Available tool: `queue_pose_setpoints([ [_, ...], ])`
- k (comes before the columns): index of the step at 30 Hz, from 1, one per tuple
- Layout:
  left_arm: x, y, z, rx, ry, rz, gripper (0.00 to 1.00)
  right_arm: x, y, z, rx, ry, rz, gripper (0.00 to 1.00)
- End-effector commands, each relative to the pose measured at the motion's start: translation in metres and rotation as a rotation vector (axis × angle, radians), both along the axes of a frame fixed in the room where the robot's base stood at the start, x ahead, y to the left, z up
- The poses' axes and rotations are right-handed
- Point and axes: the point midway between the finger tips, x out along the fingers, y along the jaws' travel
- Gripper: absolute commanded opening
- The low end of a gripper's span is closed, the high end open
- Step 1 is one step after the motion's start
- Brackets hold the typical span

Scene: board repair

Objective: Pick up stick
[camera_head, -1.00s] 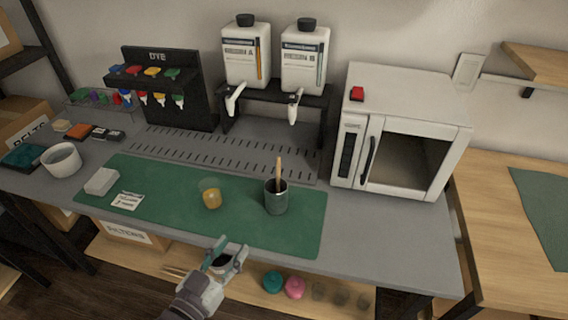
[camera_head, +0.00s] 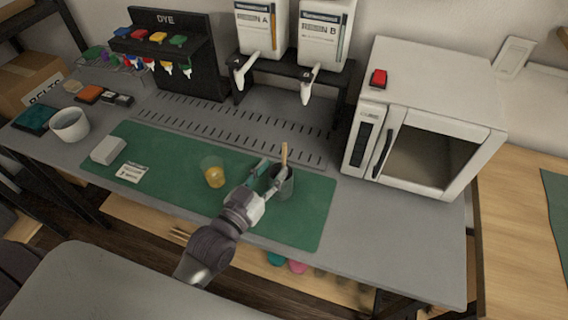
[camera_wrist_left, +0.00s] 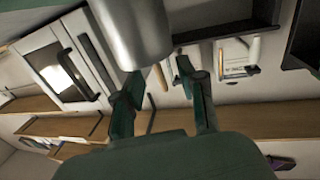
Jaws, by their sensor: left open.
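The wooden stick (camera_head: 284,154) stands upright in a dark grey cup (camera_head: 287,187) on the green mat (camera_head: 308,222). My left gripper (camera_head: 269,172) is open beside the cup's upper rim, with its fingers pointing toward the stick. In the left wrist view the metallic cup (camera_wrist_left: 140,28) is at the top, and the stick (camera_wrist_left: 162,79) pokes out below it. There the stick lies between the two fingertips of my left gripper (camera_wrist_left: 158,74), with gaps visible. The stick's lower part is hidden inside the cup. My right gripper is not in view.
A small glass with amber liquid (camera_head: 213,174) stands just left of my gripper. A white microwave (camera_head: 420,120) is to the right. Dispensers (camera_head: 262,30) stand behind. A white block (camera_head: 108,149) and label card (camera_head: 131,172) lie on the mat's left.

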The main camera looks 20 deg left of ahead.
Motion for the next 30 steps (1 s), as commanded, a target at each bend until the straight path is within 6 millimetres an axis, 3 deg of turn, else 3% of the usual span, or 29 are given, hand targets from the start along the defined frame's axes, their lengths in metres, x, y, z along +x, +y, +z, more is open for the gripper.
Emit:
queue_pose_setpoints([
  [12, 0.046, -0.016, 0.011, 0.000, 0.000, -0.001, 0.40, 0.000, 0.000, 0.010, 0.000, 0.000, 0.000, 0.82],
  [21, 0.051, -0.017, 0.010, 0.000, 0.001, -0.001, 0.40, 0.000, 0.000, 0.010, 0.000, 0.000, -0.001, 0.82],
  [28, 0.051, -0.017, 0.010, 0.001, 0.001, -0.001, 0.04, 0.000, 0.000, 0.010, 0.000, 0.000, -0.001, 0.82],
  [30, 0.051, -0.017, 0.010, 0.001, 0.001, 0.000, 0.00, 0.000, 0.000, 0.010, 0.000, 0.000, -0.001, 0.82],
])
